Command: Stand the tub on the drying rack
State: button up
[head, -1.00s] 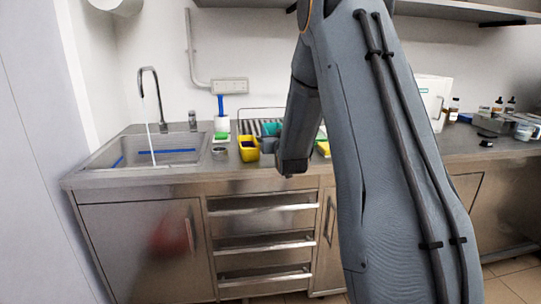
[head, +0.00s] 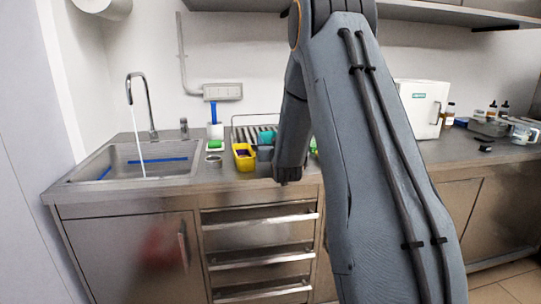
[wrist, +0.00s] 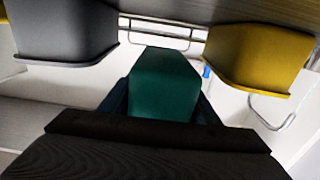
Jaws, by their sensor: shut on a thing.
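The tub is teal-green (wrist: 165,82) and sits between the two dark fingers of my gripper (wrist: 163,98) in the wrist view, which looks upside down. My gripper is shut on it. A teal shape (head: 266,137) behind a grey tub in the head view appears to be the same tub. My arm hides the gripper itself there. The wire drying rack (head: 240,119) stands at the back of the counter against the wall. Its wire also shows beyond the tub in the wrist view (wrist: 155,30). I cannot tell whether the tub touches the rack.
A yellow tub (head: 243,158) and the grey tub (head: 265,153) stand close by on the counter. They flank the teal tub in the wrist view. A sink (head: 125,160) with running tap is at left. A white machine (head: 422,105) stands at right.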

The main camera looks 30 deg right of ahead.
jog(key=shift+f+p, duration=0.3)
jog(key=shift+f, duration=2)
jog(key=shift+f, duration=0.1)
jog(key=shift+f, duration=0.15)
jog(key=o, duration=1.2)
jog(key=shift+c, duration=0.2)
